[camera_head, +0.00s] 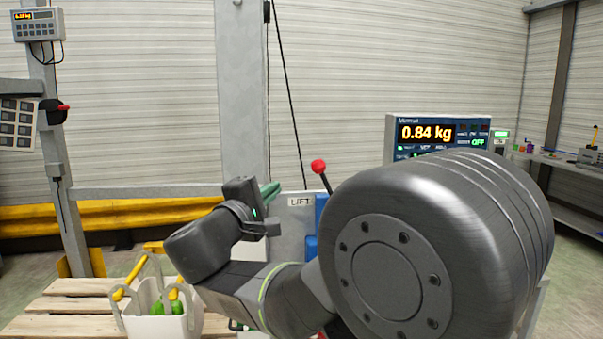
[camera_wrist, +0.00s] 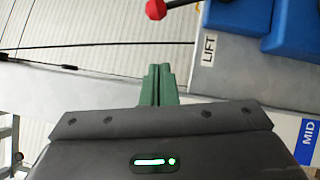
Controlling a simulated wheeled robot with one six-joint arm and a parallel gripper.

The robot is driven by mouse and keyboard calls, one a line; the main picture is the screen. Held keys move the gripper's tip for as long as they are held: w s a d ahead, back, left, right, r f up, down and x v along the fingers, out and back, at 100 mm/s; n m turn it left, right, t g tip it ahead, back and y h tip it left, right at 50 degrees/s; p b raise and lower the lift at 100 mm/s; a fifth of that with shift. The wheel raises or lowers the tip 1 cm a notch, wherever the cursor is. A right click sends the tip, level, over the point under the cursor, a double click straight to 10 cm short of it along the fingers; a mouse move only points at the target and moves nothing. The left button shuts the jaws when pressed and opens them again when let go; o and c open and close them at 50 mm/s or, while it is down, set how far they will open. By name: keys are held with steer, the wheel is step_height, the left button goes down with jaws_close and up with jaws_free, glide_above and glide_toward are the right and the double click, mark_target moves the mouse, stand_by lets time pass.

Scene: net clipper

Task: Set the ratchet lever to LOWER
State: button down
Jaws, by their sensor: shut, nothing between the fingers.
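The ratchet lever's red knob (camera_head: 318,167) sits on a dark rod that leans up and left, near a LIFT label (camera_head: 299,201). In the wrist view the red knob (camera_wrist: 156,9) is at the top edge, with the LIFT label (camera_wrist: 209,49) to its right. A MID label (camera_wrist: 307,132) shows at the right edge; no LOWER label is in view. My gripper (camera_head: 272,190) has green fingers, shut and empty, left of the knob and apart from it. The lever's base is hidden behind my arm.
A display reading 0.84 kg (camera_head: 426,132) stands behind my arm at right. A dark cable hangs behind.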

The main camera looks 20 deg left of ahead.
mark_target(314, 166)
steer(key=w+d+r+p, duration=0.1)
steer(key=w+d+p, duration=0.1)
steer(key=w, duration=0.6)
steer(key=shift+w+d+r, duration=0.2)
steer(key=shift+d+r, duration=0.15)
steer(key=shift+d, duration=0.2)
steer(key=shift+w+d+r+m+g+b, duration=0.45)
steer(key=shift+d+r+m+g+b, duration=0.15)
steer(key=shift+d+r+m, duration=0.3)
steer(key=w+d+r+m+g+y, duration=0.1)
steer(key=w+d+m+g, duration=0.2)
steer(key=d, duration=0.4)
steer(key=shift+w+d+r+m+g+b, duration=0.15)
steer(key=shift+w+r+m+g+b, duration=0.25)
steer(key=shift+w+m, duration=0.55)
steer(key=shift+s+f, duration=0.1)
